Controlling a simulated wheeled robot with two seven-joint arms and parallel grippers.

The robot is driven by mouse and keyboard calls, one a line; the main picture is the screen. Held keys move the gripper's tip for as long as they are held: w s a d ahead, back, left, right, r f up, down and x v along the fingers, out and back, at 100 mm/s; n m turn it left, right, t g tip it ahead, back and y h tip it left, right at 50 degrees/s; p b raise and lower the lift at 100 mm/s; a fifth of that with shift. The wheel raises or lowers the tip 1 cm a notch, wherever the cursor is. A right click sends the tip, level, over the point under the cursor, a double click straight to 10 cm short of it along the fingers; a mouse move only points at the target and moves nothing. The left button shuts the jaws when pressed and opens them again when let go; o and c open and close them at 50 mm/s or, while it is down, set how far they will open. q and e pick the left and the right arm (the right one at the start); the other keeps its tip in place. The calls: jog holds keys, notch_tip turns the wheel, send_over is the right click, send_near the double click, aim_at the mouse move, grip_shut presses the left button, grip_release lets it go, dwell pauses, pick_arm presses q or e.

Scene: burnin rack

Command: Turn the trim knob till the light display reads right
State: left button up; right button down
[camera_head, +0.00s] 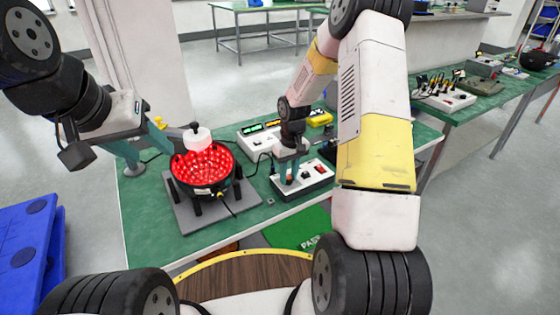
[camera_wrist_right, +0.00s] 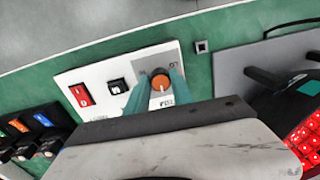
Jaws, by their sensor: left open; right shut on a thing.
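The trim knob (camera_wrist_right: 160,82) is orange with a pale pointer line, on a grey patch of a white control box (camera_head: 312,182). In the right wrist view my right gripper (camera_wrist_right: 158,88) has its teal fingers on both sides of the knob, shut on it. In the head view my right gripper (camera_head: 289,179) points down at this box and partly hides the knob. My left gripper (camera_head: 160,132) is open beside a black bowl of lit red lamps (camera_head: 205,172).
The control box also has a red switch (camera_wrist_right: 81,95) and a black switch (camera_wrist_right: 117,86). A white cylinder with a black top (camera_head: 197,138) is at the bowl's far side.

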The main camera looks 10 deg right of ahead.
aim_at(289, 177)
jog(key=c, duration=1.1)
grip_release()
jog(key=shift+r, duration=0.1)
notch_tip(289, 177, up, 6)
jog(key=shift+w+d+r, duration=0.1)
jog(key=shift+d, duration=0.05)
jog(key=shift+r, duration=0.75)
